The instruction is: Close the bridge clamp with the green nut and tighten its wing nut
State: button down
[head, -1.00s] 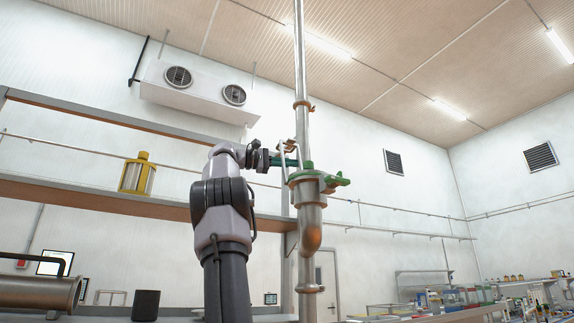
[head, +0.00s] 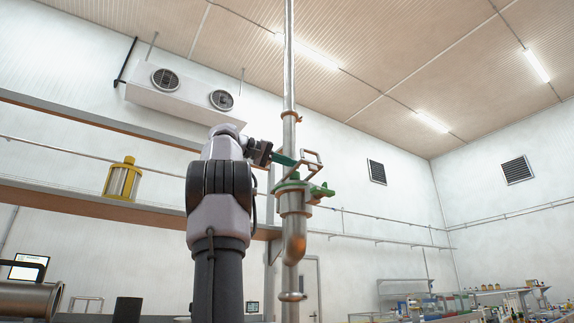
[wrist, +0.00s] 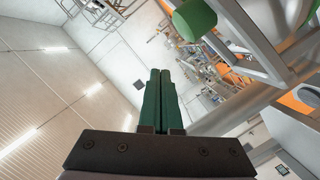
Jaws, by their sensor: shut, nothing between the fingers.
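The green clamp (head: 292,187) sits around the joint of the vertical steel pipe. Its green nut (head: 321,191) sticks out to the right. The metal bridge (head: 314,155), a rectangular loop, stands tilted above the clamp, raised clear of the green nut. My gripper (head: 296,159) reaches in from the left at the pipe, its green fingers close to the bridge; I cannot tell if they touch it. In the wrist view the fingers (wrist: 160,75) are pressed together and empty. A rounded green piece (wrist: 194,19) shows at the upper right there; I cannot tell which part it is.
The vertical pipe (head: 289,62) rises to the ceiling, with another, brown clamp (head: 291,115) higher up. The air right of the pipe is open. Lab benches (head: 470,303) stand far off at the right.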

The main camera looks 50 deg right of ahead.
jog(key=shift+s+a+f+m+t, duration=0.25)
jog(key=shift+s+f+m+t, duration=0.35)
jog(key=shift+s+m, duration=0.4)
jog(key=shift+s+a+f+m, duration=0.25)
jog(key=shift+s+f+m, duration=0.35)
jog(key=shift+f+m, duration=0.3)
jog(key=shift+r, duration=0.1)
